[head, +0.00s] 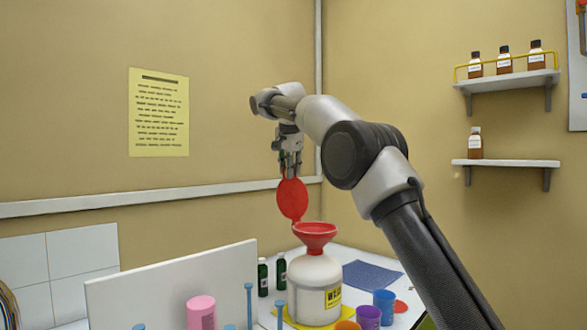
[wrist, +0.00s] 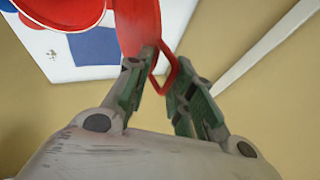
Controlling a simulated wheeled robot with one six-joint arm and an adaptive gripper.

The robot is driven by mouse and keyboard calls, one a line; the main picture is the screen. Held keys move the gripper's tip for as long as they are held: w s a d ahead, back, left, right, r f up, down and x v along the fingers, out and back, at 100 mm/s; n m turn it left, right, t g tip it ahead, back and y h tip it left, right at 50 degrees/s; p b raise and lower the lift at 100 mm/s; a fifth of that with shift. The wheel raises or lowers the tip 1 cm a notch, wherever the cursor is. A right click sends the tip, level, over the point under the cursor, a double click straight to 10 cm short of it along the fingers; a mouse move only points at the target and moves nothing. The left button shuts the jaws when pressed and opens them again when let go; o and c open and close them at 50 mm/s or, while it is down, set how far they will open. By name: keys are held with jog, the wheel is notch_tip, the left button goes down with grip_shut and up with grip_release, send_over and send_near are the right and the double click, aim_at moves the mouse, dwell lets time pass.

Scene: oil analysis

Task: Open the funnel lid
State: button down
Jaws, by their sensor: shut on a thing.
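The red funnel (head: 315,236) sits in the mouth of a white bottle (head: 312,275) with a yellow label. The round red lid (head: 292,199) stands upright above the funnel's left rim, raised away from its opening. My gripper (head: 290,168) is above the lid, with its fingers at the lid's top edge. In the wrist view, my gripper (wrist: 165,85) has its fingers around the red loop-shaped tab of the lid (wrist: 140,22). The funnel also shows in part at the top left of the wrist view (wrist: 65,12).
The bottle stands on a yellow mat. Blue (head: 384,302), purple (head: 368,317) and orange cups stand in front. Two dark green bottles (head: 263,277) and a white panel (head: 175,290) are to the left. A blue mat (head: 372,275) lies behind right. Wall shelves are at right.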

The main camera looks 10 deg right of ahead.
jog(key=shift+w+a+f, duration=0.1)
jog(key=shift+w+f, duration=0.05)
jog(key=shift+f, duration=0.15)
jog(key=c, duration=1.6)
grip_release()
jog(key=shift+r, duration=0.15)
jog(key=v, duration=0.7)
jog(key=shift+r, duration=0.15)
